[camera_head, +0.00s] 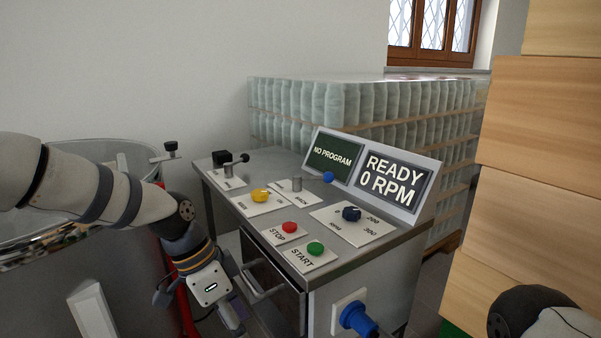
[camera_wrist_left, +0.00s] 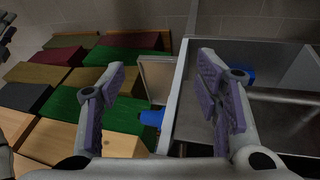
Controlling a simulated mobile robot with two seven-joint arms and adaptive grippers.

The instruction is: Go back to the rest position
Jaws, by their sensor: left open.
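My left gripper (camera_head: 200,311) hangs from the arm that comes in from the left, beside the front left of the control bench (camera_head: 372,262). In the left wrist view its two purple-padded fingers (camera_wrist_left: 163,92) are wide apart with nothing between them. The bench carries a red STOP button (camera_head: 290,228), a green START button (camera_head: 315,248), a yellow knob (camera_head: 260,195) and a dark blue RPM knob (camera_head: 351,213). Its screens (camera_head: 392,183) read NO PROGRAM and READY 0 RPM. My right gripper is out of view; only part of that arm shows at the lower right.
A large metal tank (camera_head: 75,160) stands left, close to my left arm. A blue plug (camera_head: 357,318) sticks out of the bench's side. Stacked bottles (camera_head: 350,105) stand behind, and wooden crates (camera_head: 540,140) rise at right. The wrist view shows coloured blocks (camera_wrist_left: 115,110).

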